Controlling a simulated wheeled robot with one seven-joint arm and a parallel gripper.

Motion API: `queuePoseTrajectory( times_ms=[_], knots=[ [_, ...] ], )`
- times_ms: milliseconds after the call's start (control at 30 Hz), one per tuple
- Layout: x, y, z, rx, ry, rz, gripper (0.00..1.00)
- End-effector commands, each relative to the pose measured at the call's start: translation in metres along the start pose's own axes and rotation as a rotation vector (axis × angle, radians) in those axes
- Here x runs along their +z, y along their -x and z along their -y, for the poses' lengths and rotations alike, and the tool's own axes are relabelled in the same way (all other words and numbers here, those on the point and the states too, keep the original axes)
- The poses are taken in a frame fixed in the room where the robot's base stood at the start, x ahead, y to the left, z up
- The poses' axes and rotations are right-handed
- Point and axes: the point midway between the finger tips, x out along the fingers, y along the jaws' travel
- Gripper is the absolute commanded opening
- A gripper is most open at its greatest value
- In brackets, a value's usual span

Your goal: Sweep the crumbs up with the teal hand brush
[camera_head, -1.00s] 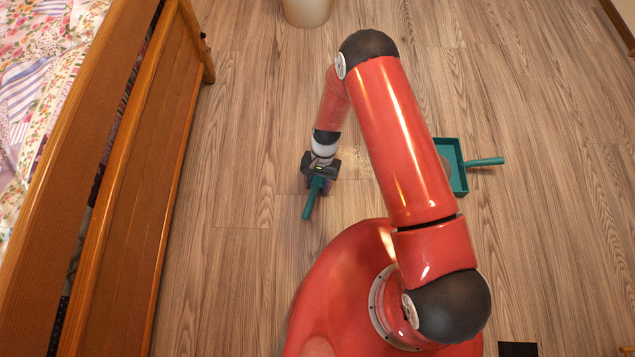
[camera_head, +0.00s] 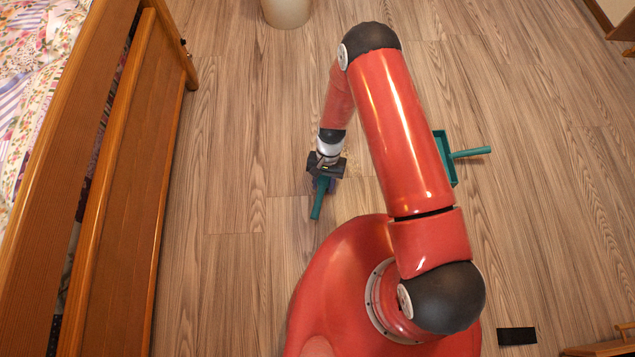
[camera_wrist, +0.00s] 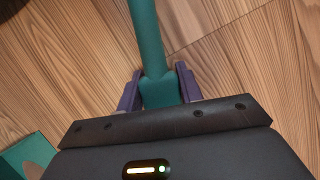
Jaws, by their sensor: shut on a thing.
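My gripper (camera_head: 324,176) is low over the wooden floor and shut on the teal hand brush (camera_head: 317,202). The brush handle sticks out toward the bottom of the head view; the bristles are hidden under my gripper. In the wrist view the teal handle (camera_wrist: 147,38) runs up between the two purple fingers. A faint scatter of crumbs (camera_head: 349,163) lies on the floor just right of my gripper, partly hidden by my arm. A teal dustpan (camera_head: 449,172) lies right of my arm, its handle pointing right; its left part is hidden. A corner of it shows in the wrist view (camera_wrist: 28,150).
A wooden bed frame (camera_head: 130,170) with a floral cover fills the left side. A pale bin (camera_head: 287,10) stands at the top. A black flat thing (camera_head: 517,336) and wooden furniture (camera_head: 605,348) are at bottom right. Floor between bed and gripper is clear.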

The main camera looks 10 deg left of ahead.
Motion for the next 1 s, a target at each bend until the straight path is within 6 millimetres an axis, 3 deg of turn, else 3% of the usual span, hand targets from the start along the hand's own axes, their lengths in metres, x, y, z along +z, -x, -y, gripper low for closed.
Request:
queuePoseTrajectory(
  times_ms=[1000],
  knots=[
    [-0.015,0.004,-0.054,0.001,-0.001,-0.001,0.0]
  ],
)
